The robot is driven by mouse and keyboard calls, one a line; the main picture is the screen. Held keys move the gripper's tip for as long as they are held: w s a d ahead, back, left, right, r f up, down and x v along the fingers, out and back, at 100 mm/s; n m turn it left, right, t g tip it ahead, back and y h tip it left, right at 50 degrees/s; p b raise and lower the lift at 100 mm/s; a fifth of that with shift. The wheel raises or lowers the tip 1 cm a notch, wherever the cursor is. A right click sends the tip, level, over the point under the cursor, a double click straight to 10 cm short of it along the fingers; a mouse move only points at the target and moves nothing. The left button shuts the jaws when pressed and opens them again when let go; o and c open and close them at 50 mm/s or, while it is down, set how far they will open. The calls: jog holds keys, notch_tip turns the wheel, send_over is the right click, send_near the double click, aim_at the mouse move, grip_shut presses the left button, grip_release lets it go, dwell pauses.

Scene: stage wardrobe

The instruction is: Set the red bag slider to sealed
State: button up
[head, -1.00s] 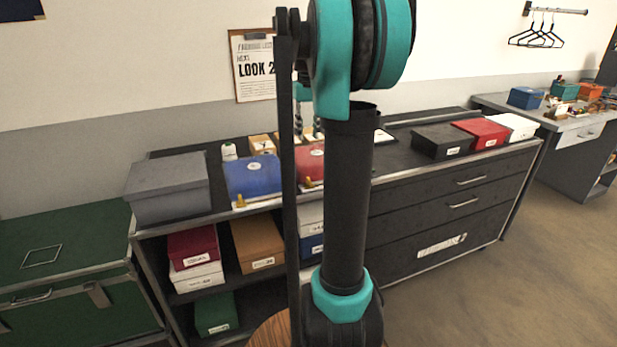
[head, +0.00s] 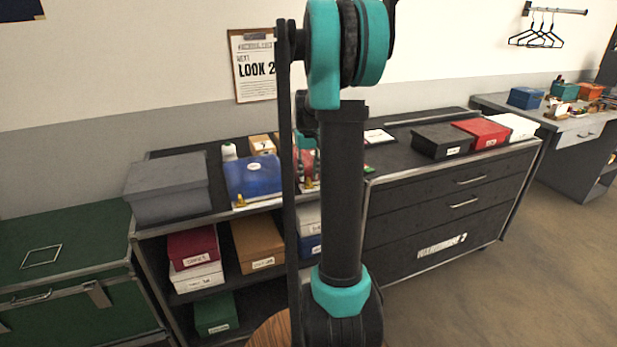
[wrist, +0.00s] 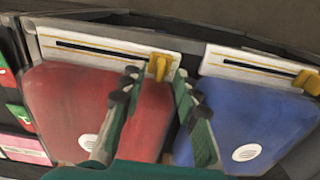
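The red bag (wrist: 90,100) fills the left middle of the wrist view, with a white strip (wrist: 100,45) along its upper edge. Its yellow slider (wrist: 160,67) sits at the strip's right end in that view. My gripper (wrist: 156,76) is open over the red bag, one fingertip on each side of the slider with visible gaps. I cannot tell how high the tips are above it. In the head view the red bag (head: 306,172) is partly hidden by my arm, and its slider (head: 308,184) shows at the front.
The blue bag (wrist: 240,110) lies close beside the red one, with its own yellow slider (wrist: 306,80). In the head view a grey box (head: 168,190) stands left of the blue bag (head: 252,177). Black, red and white boxes stand at the counter's right.

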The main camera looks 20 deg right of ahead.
jog(key=shift+f, duration=0.9)
grip_shut()
